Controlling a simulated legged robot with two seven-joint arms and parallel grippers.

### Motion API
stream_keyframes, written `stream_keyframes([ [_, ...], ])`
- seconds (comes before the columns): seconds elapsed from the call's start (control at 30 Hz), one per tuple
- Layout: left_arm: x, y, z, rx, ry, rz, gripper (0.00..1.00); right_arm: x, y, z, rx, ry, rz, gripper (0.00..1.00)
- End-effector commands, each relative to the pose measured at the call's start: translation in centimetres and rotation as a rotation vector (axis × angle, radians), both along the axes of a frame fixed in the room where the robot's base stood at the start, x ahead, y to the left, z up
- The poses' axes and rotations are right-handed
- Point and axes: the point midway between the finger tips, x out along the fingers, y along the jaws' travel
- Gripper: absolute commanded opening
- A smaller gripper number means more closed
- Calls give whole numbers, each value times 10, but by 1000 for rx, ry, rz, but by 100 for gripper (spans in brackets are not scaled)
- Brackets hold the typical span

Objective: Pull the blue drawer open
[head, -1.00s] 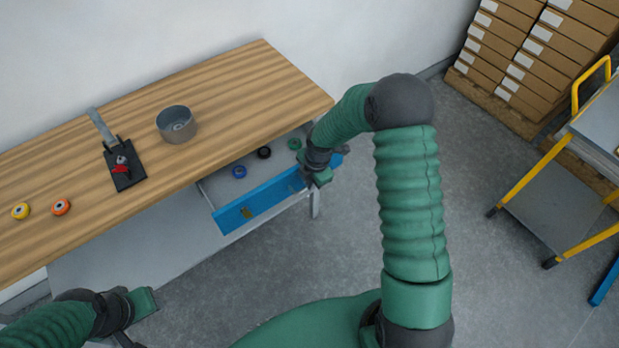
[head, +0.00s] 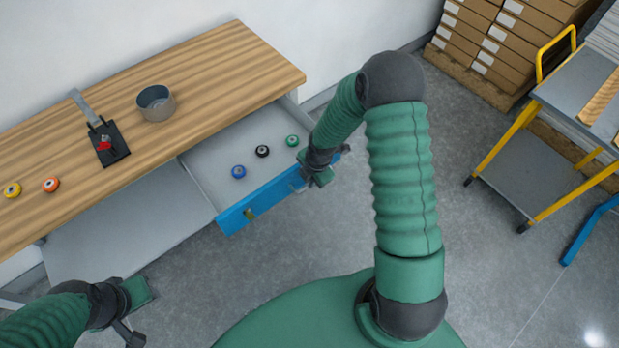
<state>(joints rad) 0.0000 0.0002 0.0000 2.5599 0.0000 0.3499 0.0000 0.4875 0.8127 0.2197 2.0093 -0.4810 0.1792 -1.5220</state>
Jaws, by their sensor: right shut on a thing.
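The blue drawer (head: 262,198) stands well out from under the wooden table (head: 215,75), its grey inside in view. Blue (head: 239,172), black (head: 262,151) and green (head: 292,141) rolls lie in it. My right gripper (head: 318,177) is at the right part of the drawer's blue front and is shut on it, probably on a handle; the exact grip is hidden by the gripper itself. My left gripper (head: 138,315) is low at the left, in front of the table and apart from the drawer.
On the table are a grey metal bowl (head: 156,103), a black tool with a lever (head: 107,141), and yellow (head: 12,190) and orange (head: 51,185) rolls. A yellow-framed cart (head: 520,165) stands at the right, before stacked boxes (head: 500,45). The floor between is clear.

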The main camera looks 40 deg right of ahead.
Motion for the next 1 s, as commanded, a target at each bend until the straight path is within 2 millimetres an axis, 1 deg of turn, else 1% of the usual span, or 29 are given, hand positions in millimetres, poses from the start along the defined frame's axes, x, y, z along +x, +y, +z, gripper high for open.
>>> stream_keyframes([
  [0.03, 0, 0, 0, 0, 0, 0, 36, 1, -4, 2, -5, -4, -4, 0],
  [0.17, 0, 0, 0, 0, 0, 0, 36, 1, -4, 2, -5, -5, -4, 0],
  [0.2, 0, 0, 0, 0, 0, 0, 36, 2, -4, 2, -5, -5, -4, 15],
  [0.23, 0, 0, 0, 0, 0, 0, 36, 1, -4, 2, -5, -4, -4, 19],
  [0.27, 0, 0, 0, 0, 0, 0, 36, 1, -3, 2, -4, -4, -4, 20],
  [0.5, 0, 0, 0, 0, 0, 0, 36, 1, -2, 1, -2, -2, -1, 20],
  [0.6, 0, 0, 1, 0, 0, 0, 36, 1, -2, 6, -2, -3, -3, 20],
  [0.67, 0, 0, 3, 0, 0, 0, 36, -1, -2, 15, -2, -3, -3, 20],
  [0.77, 0, 0, 7, 0, 0, 0, 36, -5, -4, 38, -3, -6, -5, 20],
  [1.0, 0, 0, 24, 0, 0, 0, 36, -18, -6, 110, -4, -6, -6, 20],
])
